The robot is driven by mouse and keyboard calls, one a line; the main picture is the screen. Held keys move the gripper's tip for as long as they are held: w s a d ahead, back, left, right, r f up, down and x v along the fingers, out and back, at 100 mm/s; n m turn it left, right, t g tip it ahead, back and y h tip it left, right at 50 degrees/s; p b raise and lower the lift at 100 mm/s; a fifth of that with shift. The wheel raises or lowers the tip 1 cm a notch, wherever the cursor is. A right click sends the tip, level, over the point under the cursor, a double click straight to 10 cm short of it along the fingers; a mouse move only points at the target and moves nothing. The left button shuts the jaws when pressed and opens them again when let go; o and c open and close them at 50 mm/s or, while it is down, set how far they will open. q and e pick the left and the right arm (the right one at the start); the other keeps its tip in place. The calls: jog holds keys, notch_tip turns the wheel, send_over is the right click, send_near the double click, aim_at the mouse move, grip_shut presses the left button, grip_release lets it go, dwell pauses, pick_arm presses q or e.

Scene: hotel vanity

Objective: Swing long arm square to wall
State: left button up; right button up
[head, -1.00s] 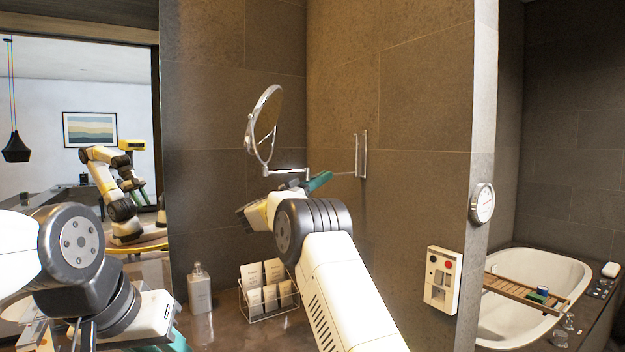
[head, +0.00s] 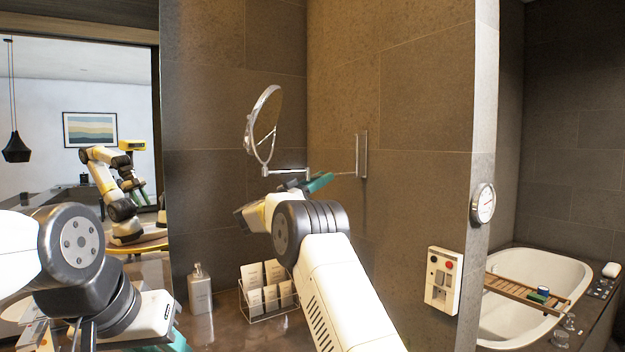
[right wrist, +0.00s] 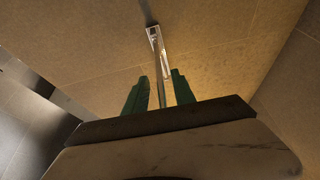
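A round mirror (head: 264,125) hangs on a chrome folding arm. Its long arm (head: 343,174) runs from a tall chrome wall bracket (head: 362,155) on the right wall toward the mirror's short link. My right gripper (head: 306,184) is at the long arm; its palm is partly hidden behind my own wrist. In the right wrist view, the long arm (right wrist: 161,78) passes between the two green fingers of the right gripper (right wrist: 160,92), with a gap showing on each side. The wall bracket (right wrist: 155,38) is beyond them. My left gripper is at the lower left, with only part of a teal finger (head: 178,341) showing.
A soap bottle (head: 200,290) and a wire rack of packets (head: 268,290) stand on the counter below my right gripper. A white wall panel (head: 443,281) and a round dial (head: 482,204) are at the right. A bathtub (head: 520,340) is beyond.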

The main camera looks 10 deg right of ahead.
jog(key=v, duration=0.7)
jog(key=shift+s+a+f, duration=0.1)
jog(key=shift+a, duration=0.05)
